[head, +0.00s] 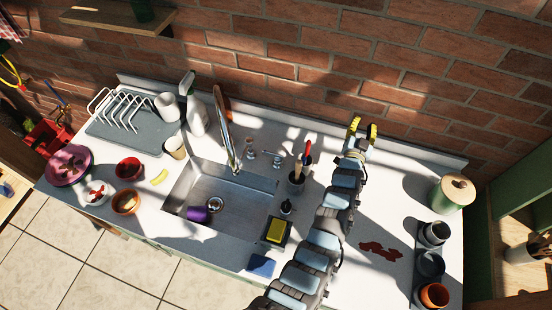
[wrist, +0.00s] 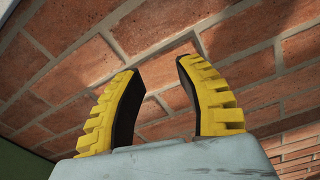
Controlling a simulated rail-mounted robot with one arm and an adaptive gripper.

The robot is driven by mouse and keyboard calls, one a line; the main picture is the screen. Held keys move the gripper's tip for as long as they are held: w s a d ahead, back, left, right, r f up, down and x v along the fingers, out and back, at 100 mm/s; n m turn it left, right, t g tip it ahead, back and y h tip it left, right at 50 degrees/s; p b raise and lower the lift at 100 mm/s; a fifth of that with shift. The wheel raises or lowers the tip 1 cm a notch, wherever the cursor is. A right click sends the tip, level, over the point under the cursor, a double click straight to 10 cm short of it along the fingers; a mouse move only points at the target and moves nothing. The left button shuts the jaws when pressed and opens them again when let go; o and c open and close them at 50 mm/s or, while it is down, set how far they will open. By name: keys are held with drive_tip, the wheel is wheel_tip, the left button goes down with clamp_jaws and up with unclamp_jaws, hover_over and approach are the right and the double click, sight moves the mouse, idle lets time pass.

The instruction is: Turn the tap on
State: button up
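The tap is a tall metal spout (head: 226,130) that rises behind the sink (head: 183,188) and curves over it in the head view. Two small metal fittings, which look like tap handles, stand to its right: one (head: 250,153) close to the spout and one (head: 277,160) further right. Whether either is turned is too small to tell. No water stream is visible. My gripper (head: 361,130) is raised near the brick wall, to the right of the tap and apart from it. In the wrist view its yellow fingers (wrist: 157,72) are open with nothing between them, facing bare brick.
A dark holder with red-handled and wooden tools (head: 297,182) stands between the tap and my arm. A yellow sponge (head: 276,230) and blue cloth (head: 261,265) lie right of the sink. A purple cup (head: 198,214) lies in it.

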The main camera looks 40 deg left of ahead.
drive_tip(key=w+f+m+g+h+b, duration=0.1)
drive_tip(key=w, duration=0.1)
drive_tip(key=w+a+f+m+g+h+b, duration=0.1)
drive_tip(key=w+f, duration=0.1)
drive_tip(key=w+a+f+m+g+h, duration=0.1)
drive_tip(key=w, duration=0.1)
drive_tip(key=shift+a+f+h+b, duration=0.15)
drive_tip(key=shift+h+b, duration=0.15)
drive_tip(key=shift+b, duration=0.1)
drive_tip(key=shift+w+a+f+m+g+h+b, duration=0.15)
drive_tip(key=shift+w+f+m+g+h+b, duration=0.15)
drive_tip(key=shift+m+g, duration=0.15)
drive_tip(key=shift+f+m+g+h+b, duration=0.3)
drive_tip(key=shift+f+m+h, duration=0.1)
drive_tip(key=shift+m, duration=0.15)
drive_tip(key=shift+s+a+f+m+g+h+b, duration=0.15)
drive_tip(key=shift+a+f+m+g+h+b, duration=0.1)
drive_tip(key=shift+m+g+h+b, duration=0.35)
wheel_tip(320, 180, up, 8)
drive_tip(key=m+g+b, duration=0.5)
drive_tip(key=m+g, duration=0.3)
drive_tip(key=g, duration=0.4)
hover_over(275, 154)
wheel_tip(275, 154, down, 17)
drive_tip(key=shift+d+r, duration=0.1)
